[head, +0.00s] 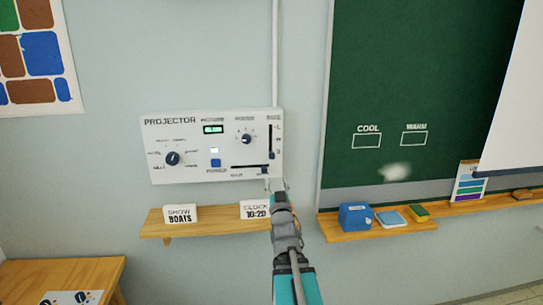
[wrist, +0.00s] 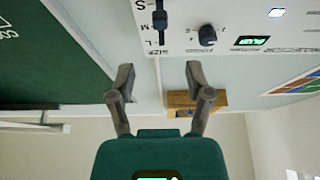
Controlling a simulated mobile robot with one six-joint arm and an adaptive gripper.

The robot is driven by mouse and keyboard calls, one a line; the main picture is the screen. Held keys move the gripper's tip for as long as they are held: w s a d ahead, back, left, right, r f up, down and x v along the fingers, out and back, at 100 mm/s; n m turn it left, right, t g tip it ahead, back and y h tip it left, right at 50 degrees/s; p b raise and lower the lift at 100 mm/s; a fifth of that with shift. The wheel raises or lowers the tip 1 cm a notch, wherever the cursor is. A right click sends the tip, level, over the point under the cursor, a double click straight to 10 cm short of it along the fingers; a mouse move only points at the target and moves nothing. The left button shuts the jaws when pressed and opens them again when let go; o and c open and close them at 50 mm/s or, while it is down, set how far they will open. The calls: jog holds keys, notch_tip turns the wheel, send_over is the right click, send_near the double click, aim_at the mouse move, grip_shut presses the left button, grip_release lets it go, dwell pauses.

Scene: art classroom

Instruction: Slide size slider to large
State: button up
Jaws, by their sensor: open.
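The size slider (head: 271,155) is a dark knob in a vertical slot at the right edge of the white projector panel (head: 190,135). In the head view it sits low, near S, with M and L above. In the wrist view the picture is turned over, and the size slider knob (wrist: 160,20) shows near the top, with the L mark and the SIZE label below it. My gripper (head: 277,184) is just below the panel's lower right corner. The gripper (wrist: 160,76) is open and empty, its fingers apart from the knob.
A horizontal slider (head: 264,170) lies just below the size slot.

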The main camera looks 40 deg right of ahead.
aim_at(272, 158)
jog(key=p+x, duration=0.4)
jog(key=x, duration=0.8)
jog(key=shift+w, duration=0.2)
grip_shut()
